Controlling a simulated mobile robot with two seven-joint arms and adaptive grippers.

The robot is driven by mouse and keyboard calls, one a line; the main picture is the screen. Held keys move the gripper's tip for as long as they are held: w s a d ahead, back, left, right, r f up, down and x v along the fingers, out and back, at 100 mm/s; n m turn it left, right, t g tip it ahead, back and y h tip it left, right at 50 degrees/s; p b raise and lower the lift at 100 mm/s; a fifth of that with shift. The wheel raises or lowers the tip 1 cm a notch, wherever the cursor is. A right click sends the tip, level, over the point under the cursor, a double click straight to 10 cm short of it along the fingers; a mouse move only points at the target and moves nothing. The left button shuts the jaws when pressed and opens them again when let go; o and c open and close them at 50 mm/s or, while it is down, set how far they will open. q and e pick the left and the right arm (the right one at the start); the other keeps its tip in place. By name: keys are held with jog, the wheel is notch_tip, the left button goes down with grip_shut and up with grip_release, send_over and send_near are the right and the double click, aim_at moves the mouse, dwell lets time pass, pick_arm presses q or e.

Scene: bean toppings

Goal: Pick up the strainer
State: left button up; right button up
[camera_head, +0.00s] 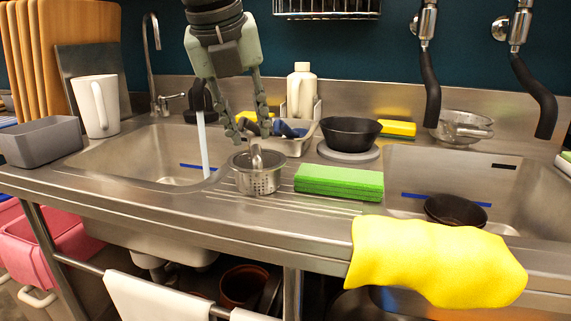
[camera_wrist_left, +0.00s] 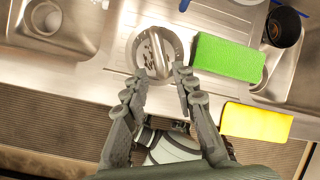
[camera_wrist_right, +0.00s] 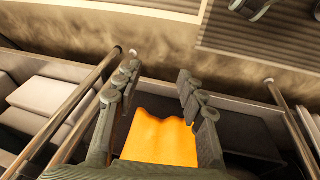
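The strainer (camera_head: 257,182) is a small perforated metal basket with an upright handle. It stands on the ridged steel drainboard between the two sinks, left of a green sponge. In the left wrist view the strainer (camera_wrist_left: 155,50) shows from above, just beyond my fingertips. My left gripper (camera_head: 251,137) points down above the strainer, fingers spread, with nothing held. Its open fingers (camera_wrist_left: 161,76) also show in the left wrist view. My right gripper (camera_wrist_right: 158,72) shows only in its own wrist view, open and empty, with an orange-yellow cloth (camera_wrist_right: 160,142) below it.
The green sponge (camera_head: 338,181) lies close to the strainer's right. A black bowl (camera_head: 350,133) and a caddy with a white bottle (camera_head: 301,90) stand behind. A running tap (camera_head: 200,140) is at left. A yellow cloth (camera_head: 430,262) hangs over the front edge.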

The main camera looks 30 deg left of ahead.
aim_at(256, 152)
pick_arm(q)
jog(key=shift+w+a+f, duration=0.1)
jog(key=shift+f, duration=0.4)
jog(key=p+x, duration=0.1)
jog(key=x, duration=0.5)
jog(key=shift+w+f, duration=0.1)
jog(key=shift+w, duration=0.15)
pick_arm(e)
notch_tip(256, 152, down, 2)
jog(key=shift+f, duration=0.15)
pick_arm(q)
grip_shut()
